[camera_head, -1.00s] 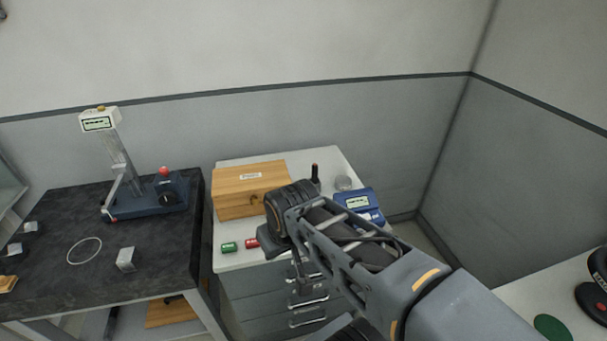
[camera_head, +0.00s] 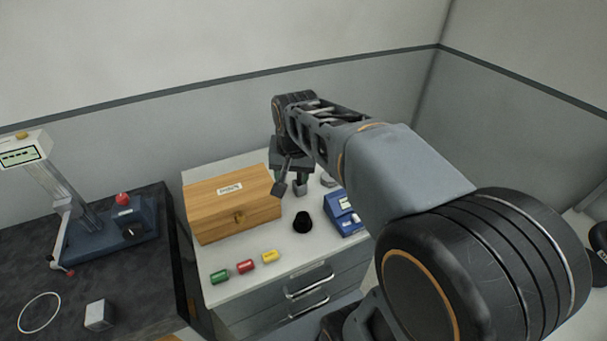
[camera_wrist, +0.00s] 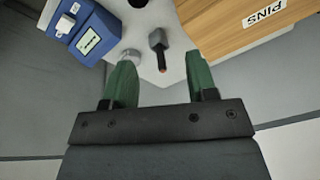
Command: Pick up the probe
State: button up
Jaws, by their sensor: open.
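A slim dark probe (camera_wrist: 159,51) with a grey block-like part and a small reddish tip shows in the wrist view, above a white bench top (camera_wrist: 153,24). My gripper (camera_wrist: 161,70) is open and empty, with one green-padded finger on either side of the picture. The probe's reddish tip shows in the gap between the fingertips, touching neither. How far it is from them in depth is unclear. In the head view my gripper (camera_head: 290,184) is over the back of the bench, and hides most of the probe's place there.
A wooden PINS box (camera_head: 234,205) stands beside my gripper, and a blue display device (camera_head: 345,214) on the other side. A black round piece (camera_head: 303,222) and green, red and yellow cylinders (camera_head: 245,266) lie in front. A dark table (camera_head: 150,285) is at the left.

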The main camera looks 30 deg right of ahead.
jog(key=w+d+m+g, duration=0.1)
jog(key=w+d+m, duration=0.25)
jog(key=w, duration=0.35)
jog(key=m+g, duration=0.1)
jog(key=m, duration=0.4)
send_over(300, 179)
jog(key=shift+m, duration=0.35)
jog(key=f, duration=0.5)
jog(key=f+p, duration=0.1)
jog(key=f, duration=0.2)
jog(key=shift+w+d+f, duration=0.15)
jog(key=shift+w+f, duration=0.05)
jog(key=shift+w, duration=0.2)
jog(key=shift+w+f+p, duration=0.1)
jog(key=shift+f+p, duration=0.6)
jog(key=shift+f, duration=2.55)
jog(key=shift+c, duration=0.3)
grip_shut()
